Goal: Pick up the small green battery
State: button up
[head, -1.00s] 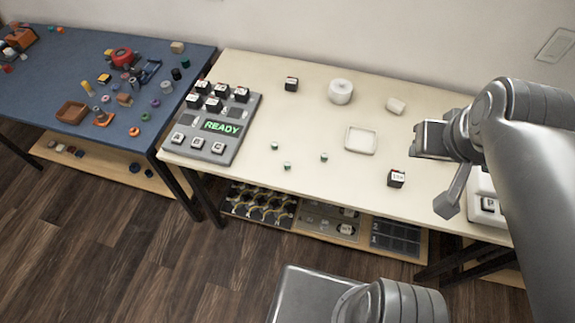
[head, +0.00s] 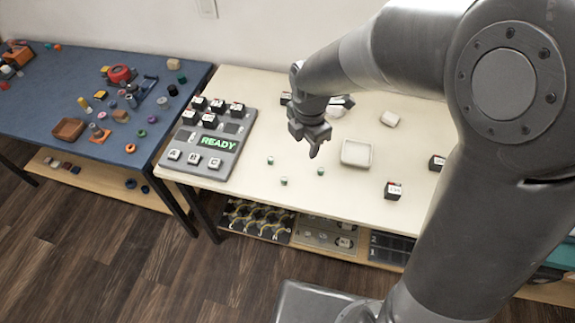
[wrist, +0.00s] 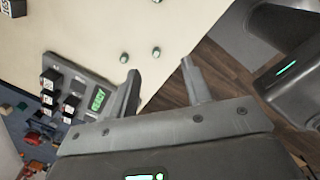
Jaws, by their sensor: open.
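Three small green-and-white batteries stand apart on the cream table: one at the left (head: 270,160), one at the front (head: 283,181) and one at the right (head: 321,171). I cannot tell them apart by size. My gripper (head: 309,145) is open and empty, pointing down above the table behind them. In the wrist view two batteries, one left (wrist: 123,57) and one right (wrist: 156,51), lie beyond the open fingers (wrist: 160,68). A third (wrist: 157,1) is cut by the top edge. No battery is between the fingers.
A grey panel (head: 228,161) reading READY, with black blocks and lettered keys, stands left of the batteries. A white tray (head: 357,153) is to their right. A black cube (head: 393,190) sits near the front edge. My arm hides part of the table's right side.

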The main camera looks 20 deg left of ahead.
aim_at(284, 179)
jog(key=a+f+n, duration=0.2)
jog(key=f, duration=0.3)
jog(key=a+f+n, duration=0.1)
jog(key=f, duration=0.5)
jog(key=a+f+n+g, duration=0.1)
jog(key=a+f+n, duration=0.1)
jog(key=f, duration=0.4)
jog(key=shift+s+a+f+n, duration=0.1)
jog(key=shift+s+a+n, duration=0.2)
jog(key=shift+s, duration=0.1)
jog(key=shift+c, duration=0.4)
grip_shut()
